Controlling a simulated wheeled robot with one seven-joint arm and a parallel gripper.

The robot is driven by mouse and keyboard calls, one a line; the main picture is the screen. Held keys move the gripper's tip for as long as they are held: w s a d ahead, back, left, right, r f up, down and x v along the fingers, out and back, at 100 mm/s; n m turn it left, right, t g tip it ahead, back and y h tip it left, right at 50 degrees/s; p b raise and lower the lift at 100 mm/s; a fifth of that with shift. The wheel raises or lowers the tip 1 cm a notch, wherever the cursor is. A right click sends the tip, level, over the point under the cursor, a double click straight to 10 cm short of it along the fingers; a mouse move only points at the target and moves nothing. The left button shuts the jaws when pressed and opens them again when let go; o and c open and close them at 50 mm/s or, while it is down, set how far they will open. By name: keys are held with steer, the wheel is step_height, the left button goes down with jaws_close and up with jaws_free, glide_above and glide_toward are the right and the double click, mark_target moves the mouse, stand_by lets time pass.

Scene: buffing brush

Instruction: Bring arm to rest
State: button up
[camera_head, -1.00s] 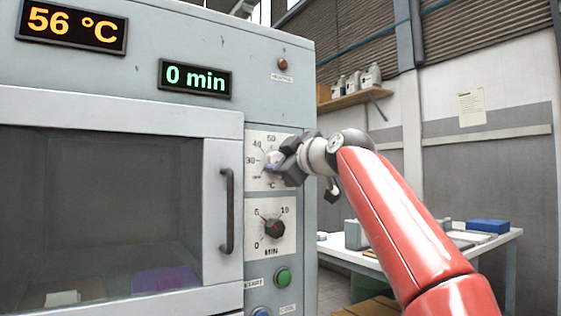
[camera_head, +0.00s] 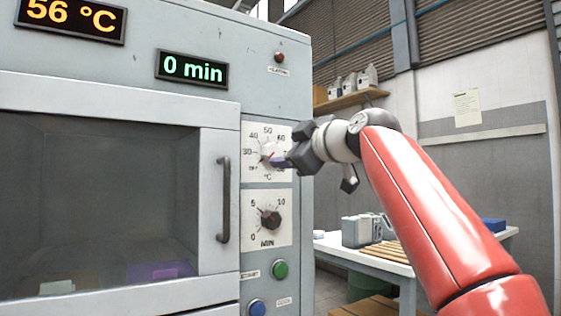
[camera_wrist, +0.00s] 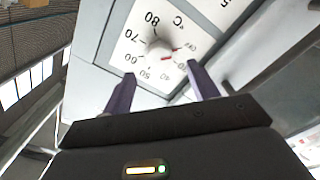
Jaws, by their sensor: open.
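My gripper (camera_head: 285,162) is in front of the temperature dial plate, to the right of the temperature knob (camera_head: 268,153). In the wrist view the two purple fingers of my gripper (camera_wrist: 162,92) stand apart with nothing between them, and the temperature knob (camera_wrist: 160,48) shows beyond their tips, apart from them. The red arm reaches in from the lower right. The temperature display (camera_head: 72,18) reads 56 °C.
The grey oven (camera_head: 215,40) fills the left, with a windowed door and door handle (camera_head: 224,200). Below the dial are the timer knob (camera_head: 270,220), a green button (camera_head: 280,269) and a blue button (camera_head: 257,308). A workbench (camera_head: 395,266) stands behind at right.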

steer(key=v, duration=0.2)
steer(key=shift+s+d+b, duration=0.15)
steer(key=shift+s+b, duration=0.05)
steer(key=shift+b, duration=0.1)
steer(key=s+a+f+m+g+h+p, duration=0.1)
steer(key=s+f+m+h, duration=0.1)
steer(key=f, duration=0.5)
steer(key=s+a+f+m+g+h, duration=0.1)
steer(key=s+f+m+g+h, duration=0.15)
steer(key=f, duration=0.35)
steer(key=s+d+f+m+g+h, duration=0.1)
steer(key=s+d+f+m+g, duration=0.1)
steer(key=s+d+f, duration=0.3)
steer(key=s+d+f+m+g+h+p, duration=0.1)
steer(key=s+d+f+m, duration=0.4)
steer(key=s+f, duration=0.6)
steer(key=s+d+f+m+g+h+p, duration=0.1)
steer(key=s+d+f+m+g+h, duration=0.2)
steer(key=s+f, duration=0.5)
step_height(320, 180, down, 13)
steer(key=shift+d+m, duration=0.75)
steer(key=shift+d, duration=0.5)
steer(key=shift+h, duration=0.25)
